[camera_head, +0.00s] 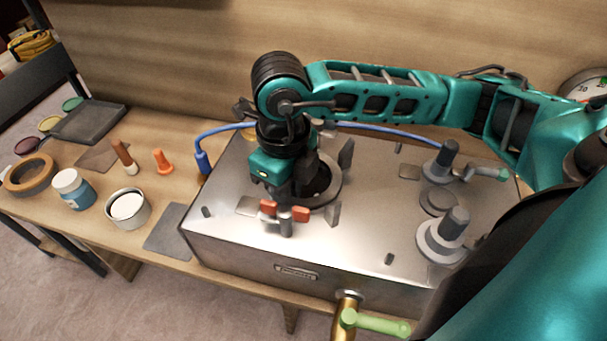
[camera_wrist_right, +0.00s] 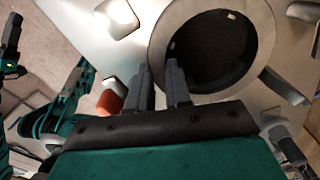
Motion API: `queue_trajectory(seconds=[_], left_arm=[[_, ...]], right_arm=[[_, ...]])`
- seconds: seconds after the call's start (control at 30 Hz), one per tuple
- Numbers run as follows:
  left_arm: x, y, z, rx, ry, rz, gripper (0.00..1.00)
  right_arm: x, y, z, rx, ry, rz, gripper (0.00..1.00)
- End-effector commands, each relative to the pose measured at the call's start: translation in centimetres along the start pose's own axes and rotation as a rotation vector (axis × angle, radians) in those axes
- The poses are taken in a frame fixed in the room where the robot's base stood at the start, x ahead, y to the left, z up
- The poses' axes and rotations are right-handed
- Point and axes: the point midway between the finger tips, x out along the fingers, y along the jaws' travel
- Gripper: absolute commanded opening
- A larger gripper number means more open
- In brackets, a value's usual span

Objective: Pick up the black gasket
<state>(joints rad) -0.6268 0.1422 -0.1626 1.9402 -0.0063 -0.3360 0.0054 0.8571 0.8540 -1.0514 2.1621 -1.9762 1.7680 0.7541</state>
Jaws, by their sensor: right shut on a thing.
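A dark ring, which I take to be the black gasket (camera_head: 337,190), lies around a round opening in the top of the metal box. In the right wrist view it shows as a greyish rim (camera_wrist_right: 262,50) around a dark interior. My right gripper (camera_wrist_right: 160,75) points down at its edge, its two grey fingers close together on either side of the rim and shut on it. In the head view the gripper body hides part of the ring and the fingertips. A dark part of my left arm shows at the left edge of the wrist view; its fingers are unclear.
The metal box (camera_head: 255,253) carries an orange-handled clamp (camera_head: 300,213), upright tabs and grey knobbed posts (camera_head: 443,235). A blue cable (camera_head: 203,160) runs behind my gripper.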

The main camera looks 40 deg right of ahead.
Motion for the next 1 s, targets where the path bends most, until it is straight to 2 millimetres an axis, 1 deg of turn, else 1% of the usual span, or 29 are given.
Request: queue_trajectory(seconds=[0.27,0.37,0.47,0.57,0.67,0.77,1.0], left_arm=[[0.0,0.0,-0.1,0.0,0.001,-0.001,0.59],[0.0,0.0,-0.1,0.0,0.002,-0.001,0.59],[0.0,-0.1,-0.2,0.0,0.003,-0.001,0.59],[-0.1,-0.1,-0.4,0.001,0.004,-0.001,0.59],[-0.2,-0.1,-0.6,0.001,0.004,-0.001,0.59],[-0.3,-0.1,-0.8,0.0,0.004,-0.001,0.59],[-0.9,-0.1,-1.6,0.001,0.004,-0.001,0.59]], right_arm=[[-0.1,0.0,0.0,0.0,-0.001,0.0,0.0],[-0.4,0.0,0.1,0.0,-0.001,0.0,0.0],[-1.2,0.0,0.1,0.0,-0.003,0.001,0.0],[-2.6,0.0,0.1,-0.001,-0.005,0.0,0.0],[-4.7,0.0,0.2,-0.001,-0.007,0.0,0.0],[-7.4,0.0,0.2,-0.002,-0.009,-0.001,0.0],[-14.7,-0.1,0.1,-0.001,-0.009,-0.003,0.0]])
